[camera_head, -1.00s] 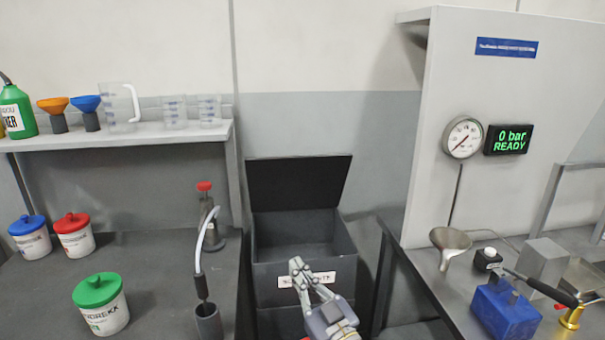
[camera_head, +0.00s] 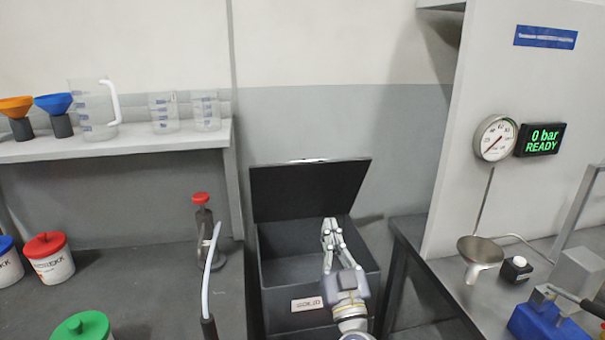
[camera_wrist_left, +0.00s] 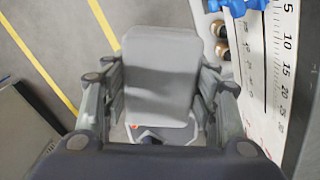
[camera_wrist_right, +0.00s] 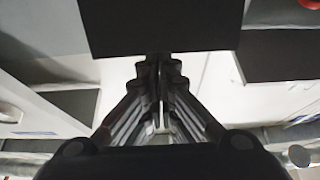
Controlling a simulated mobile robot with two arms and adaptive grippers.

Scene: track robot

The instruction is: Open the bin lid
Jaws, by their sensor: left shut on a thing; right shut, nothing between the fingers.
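The dark grey bin (camera_head: 318,320) stands between two benches, with a white label on its front. Its black lid (camera_head: 300,190) is raised and leans back, and the inside shows. My right gripper (camera_head: 329,222) is shut and empty, in front of the lid and over the bin's opening in the head view. In the right wrist view its fingers (camera_wrist_right: 160,62) are together, just below a dark panel that looks like the lid; contact cannot be told. My left gripper (camera_wrist_left: 158,108) is shut on a grey rounded block (camera_wrist_left: 162,75), seen only in the left wrist view.
The left bench (camera_head: 140,285) holds lidded tubs and a red-topped pump (camera_head: 203,225). A shelf above holds funnels and clear jugs. The right bench holds a metal funnel (camera_head: 480,250) and a blue block (camera_head: 540,322), beside a panel with a gauge (camera_head: 495,138).

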